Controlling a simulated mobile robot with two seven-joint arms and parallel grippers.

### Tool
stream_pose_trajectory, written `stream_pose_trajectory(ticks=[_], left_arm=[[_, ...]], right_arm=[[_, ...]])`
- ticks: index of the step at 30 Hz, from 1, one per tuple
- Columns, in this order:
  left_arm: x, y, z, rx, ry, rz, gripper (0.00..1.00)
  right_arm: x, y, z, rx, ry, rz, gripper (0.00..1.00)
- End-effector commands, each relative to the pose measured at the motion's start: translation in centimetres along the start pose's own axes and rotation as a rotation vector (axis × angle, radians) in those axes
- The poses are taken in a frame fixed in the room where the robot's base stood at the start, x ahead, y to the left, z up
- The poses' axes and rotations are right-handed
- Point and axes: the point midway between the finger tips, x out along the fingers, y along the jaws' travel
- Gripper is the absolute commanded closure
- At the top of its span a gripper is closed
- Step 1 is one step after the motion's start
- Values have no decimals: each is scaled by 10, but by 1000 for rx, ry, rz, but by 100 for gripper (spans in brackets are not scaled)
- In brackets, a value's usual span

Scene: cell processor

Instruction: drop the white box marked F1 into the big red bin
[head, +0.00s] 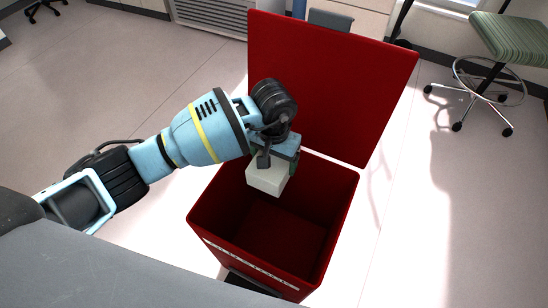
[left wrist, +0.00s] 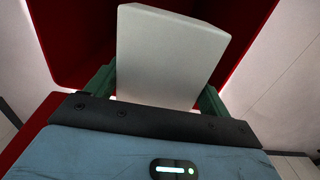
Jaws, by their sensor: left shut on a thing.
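The white box (head: 267,178) is held by my left gripper (head: 272,158) over the open mouth of the big red bin (head: 205,205). In the left wrist view the white box (left wrist: 168,55) sits between the two green fingers of my left gripper (left wrist: 160,90), which is shut on it. No F1 mark can be made out on the faces that show. The red bin (left wrist: 60,40) shows behind and around the box in the left wrist view. Its lid (head: 325,85) stands raised at the back. The bin floor that shows is bare. My right gripper is not in view.
A green-striped stool (head: 515,38) on casters stands at the upper right. A grey vented unit (head: 210,15) and a drawer cabinet (head: 360,15) are at the back. The pale floor (head: 80,110) is clear to the left of the bin and to its right.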

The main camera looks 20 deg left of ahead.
Motion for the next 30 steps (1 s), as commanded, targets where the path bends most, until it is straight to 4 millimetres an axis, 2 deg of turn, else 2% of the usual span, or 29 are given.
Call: stream_pose_trajectory(ticks=[2,3,6,14,16,30], left_arm=[[0,0,0,0,1,1,60],[0,0,0,0,1,1,13],[0,0,0,0,1,1,0],[0,0,0,0,0,0,0],[-6,0,-1,0,2,0,0],[-71,0,-1,0,3,0,0]], right_arm=[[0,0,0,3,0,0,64],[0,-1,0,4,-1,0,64],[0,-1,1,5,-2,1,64],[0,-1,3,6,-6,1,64],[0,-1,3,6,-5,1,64],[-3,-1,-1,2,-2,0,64]])
